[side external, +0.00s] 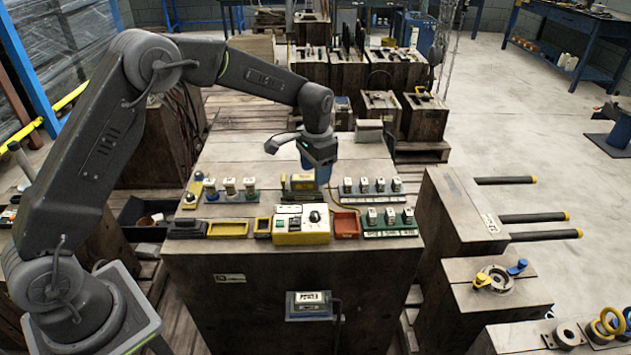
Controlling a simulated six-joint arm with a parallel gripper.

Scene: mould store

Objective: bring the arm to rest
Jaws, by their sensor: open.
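My arm reaches from the left over a wooden work block (240,160). My gripper (317,160) points down above the middle of its top and is open. The fingertips are small and dark in this view. A blue object (322,173) shows just below and behind the gripper; I cannot tell whether they touch. A yellowish block (302,182) stands beside it on the left. I see nothing clearly held.
Bars (535,218) jut from a block at right. The block's back left top is clear.

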